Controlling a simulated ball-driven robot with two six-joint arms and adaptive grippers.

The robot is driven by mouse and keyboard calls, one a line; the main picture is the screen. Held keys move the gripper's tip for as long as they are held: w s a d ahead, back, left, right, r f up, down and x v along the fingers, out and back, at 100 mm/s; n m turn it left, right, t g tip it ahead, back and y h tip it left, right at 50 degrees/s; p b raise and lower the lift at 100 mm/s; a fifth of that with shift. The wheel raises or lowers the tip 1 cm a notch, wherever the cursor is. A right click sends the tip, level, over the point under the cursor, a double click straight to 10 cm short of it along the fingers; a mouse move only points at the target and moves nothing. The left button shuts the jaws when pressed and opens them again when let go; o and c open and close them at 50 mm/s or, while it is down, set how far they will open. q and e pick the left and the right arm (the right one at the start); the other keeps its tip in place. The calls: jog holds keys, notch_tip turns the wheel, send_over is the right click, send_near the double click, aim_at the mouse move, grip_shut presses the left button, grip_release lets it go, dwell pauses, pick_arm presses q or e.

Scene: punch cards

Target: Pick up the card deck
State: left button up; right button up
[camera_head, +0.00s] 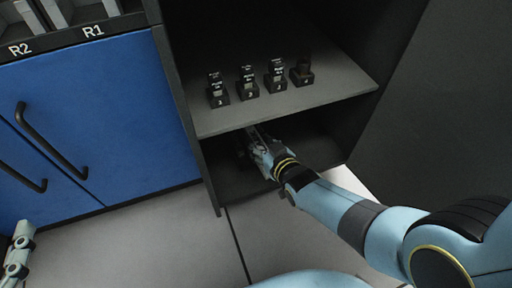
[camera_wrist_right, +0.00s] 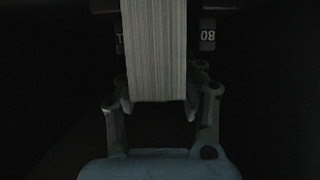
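The card deck (camera_wrist_right: 155,55) is a thick, pale block of stacked card edges, seen in the right wrist view. My right gripper (camera_wrist_right: 158,112) has one finger at each side of the deck's near end. The fingers look close to its sides, but I cannot tell whether they press on it. In the head view my right gripper (camera_head: 254,143) reaches into the dark lower compartment, and I cannot make out the deck there. Part of my left arm shows at the lower left edge (camera_head: 19,250), with its gripper state unclear.
A grey shelf (camera_head: 330,84) above my right gripper carries several small dark numbered blocks (camera_head: 248,84). Dark labels, one reading 08 (camera_wrist_right: 207,35), flank the deck. A dark side wall stands right of the compartment. Blue cabinet doors (camera_head: 100,110) with black handles are at left. The floor (camera_head: 160,240) is clear.

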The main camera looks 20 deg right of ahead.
aim_at(251, 131)
jog(key=shift+b+x, duration=0.55)
jog(key=shift+x, duration=0.55)
pick_arm(q)
jog(key=w+r+t+h, duration=0.1)
jog(key=w+r+t, duration=0.2)
jog(key=r, duration=0.5)
jog(key=shift+w+d+m+t, duration=0.3)
jog(key=shift+d+m+t, duration=0.1)
jog(key=shift+d, duration=0.05)
pick_arm(e)
jog(key=shift+c, duration=0.4)
grip_shut()
